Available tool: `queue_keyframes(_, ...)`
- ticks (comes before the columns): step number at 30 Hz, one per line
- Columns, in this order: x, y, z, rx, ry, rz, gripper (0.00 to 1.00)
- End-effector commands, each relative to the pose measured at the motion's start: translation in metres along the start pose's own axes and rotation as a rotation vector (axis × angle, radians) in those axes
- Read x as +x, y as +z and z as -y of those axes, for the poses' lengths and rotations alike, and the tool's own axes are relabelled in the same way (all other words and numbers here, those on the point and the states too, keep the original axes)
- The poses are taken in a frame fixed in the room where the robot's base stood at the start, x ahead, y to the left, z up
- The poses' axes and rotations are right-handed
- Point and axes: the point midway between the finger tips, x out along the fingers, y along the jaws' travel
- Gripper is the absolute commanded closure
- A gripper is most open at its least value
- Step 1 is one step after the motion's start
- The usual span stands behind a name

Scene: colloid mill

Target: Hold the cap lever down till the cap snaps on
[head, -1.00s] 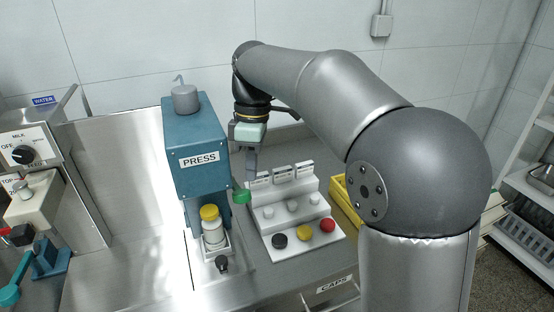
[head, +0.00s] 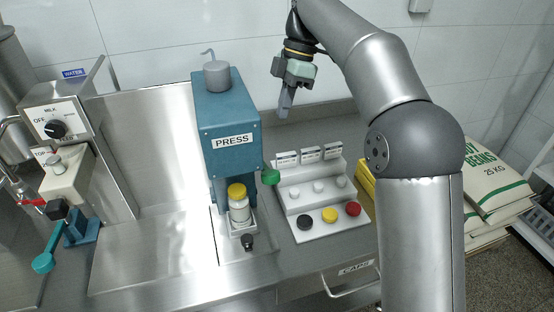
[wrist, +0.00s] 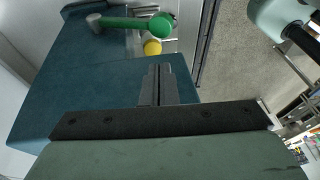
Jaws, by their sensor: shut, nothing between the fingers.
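The blue press (head: 228,120) stands on the steel counter with its cap lever at its right side, ending in a green knob (head: 270,177). In the wrist view the green lever (wrist: 125,23) reaches out from the press. A white bottle (head: 239,212) stands upright under the press with a yellow cap (head: 237,191) on top; the cap also shows in the wrist view (wrist: 152,48). Whether the cap is fully snapped on cannot be told. My gripper (head: 284,110) is shut and empty, above and apart from the knob; its closed fingers (wrist: 155,85) show in the wrist view.
Right of the press is a stepped white cap rack (head: 312,190) with black, yellow and red caps in front. A machine with a dial (head: 58,128) stands at left. Sacks (head: 490,190) lie at far right. The air around my gripper is clear.

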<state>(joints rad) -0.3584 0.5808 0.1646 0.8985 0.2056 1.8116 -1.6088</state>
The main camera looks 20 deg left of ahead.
Motion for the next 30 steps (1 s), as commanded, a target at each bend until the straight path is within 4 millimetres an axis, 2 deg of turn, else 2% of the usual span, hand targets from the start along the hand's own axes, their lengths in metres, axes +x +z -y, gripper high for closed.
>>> queue_keyframes(5, 0.026, 0.000, 0.001, 0.001, -0.003, 0.001, 1.00)
queue_keyframes(15, 0.096, -0.001, 0.001, 0.002, -0.004, 0.001, 1.00)
queue_keyframes(18, 0.111, 0.004, 0.005, 0.002, -0.004, 0.001, 1.00)
queue_keyframes(24, 0.129, 0.009, 0.009, 0.000, 0.000, 0.000, 1.00)
queue_keyframes(30, 0.134, 0.011, 0.010, 0.001, 0.001, 0.000, 1.00)
